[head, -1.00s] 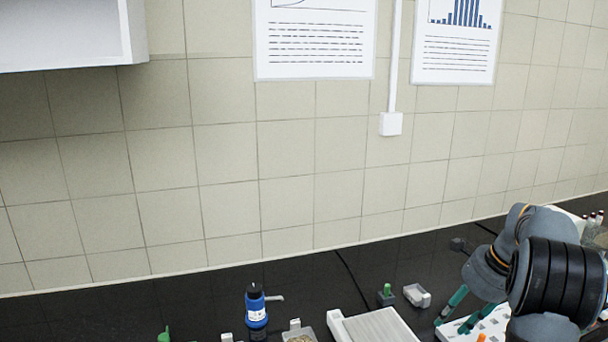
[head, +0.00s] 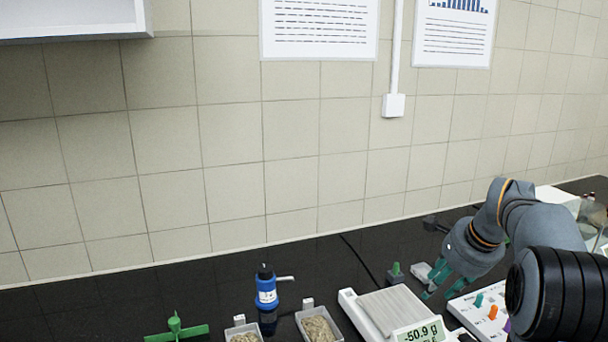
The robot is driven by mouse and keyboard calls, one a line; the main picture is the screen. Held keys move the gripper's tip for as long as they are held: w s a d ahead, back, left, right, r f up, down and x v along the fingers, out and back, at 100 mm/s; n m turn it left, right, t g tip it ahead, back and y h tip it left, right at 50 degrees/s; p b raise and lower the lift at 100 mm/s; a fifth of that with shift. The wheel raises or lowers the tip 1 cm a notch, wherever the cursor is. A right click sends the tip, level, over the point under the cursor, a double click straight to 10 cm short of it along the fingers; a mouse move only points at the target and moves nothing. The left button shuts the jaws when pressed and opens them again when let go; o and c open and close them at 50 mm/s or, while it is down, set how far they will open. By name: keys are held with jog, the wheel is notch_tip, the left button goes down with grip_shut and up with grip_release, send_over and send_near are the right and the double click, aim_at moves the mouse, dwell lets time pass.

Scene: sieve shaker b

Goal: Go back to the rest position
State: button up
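My gripper (head: 441,289) is at the right in the head view, at the end of my grey arm. Its teal fingers point down and to the left. They stand apart with a gap between them, and I see nothing held there. The fingers are above the bench between the balance (head: 388,312) and the white board with coloured pieces (head: 488,314). The balance display reads -50.9 g and its plate is bare. My arm hides part of the white board.
A blue bottle (head: 266,288), a green winged piece (head: 176,329) and two small trays of grain (head: 318,326) stand left of the balance. A small green-topped block (head: 396,274) and a light grey piece (head: 420,271) lie behind it. The back left bench is clear.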

jog(key=d+r+n+t+h+p, duration=0.1)
jog(key=d+r+n+p, duration=0.1)
jog(key=d+r+p, duration=0.3)
jog(key=shift+w+d+r+n+t, duration=0.25)
jog(key=shift+w+r+n+t, duration=0.05)
jog(key=shift+r, duration=0.8)
jog(key=shift+d, duration=0.1)
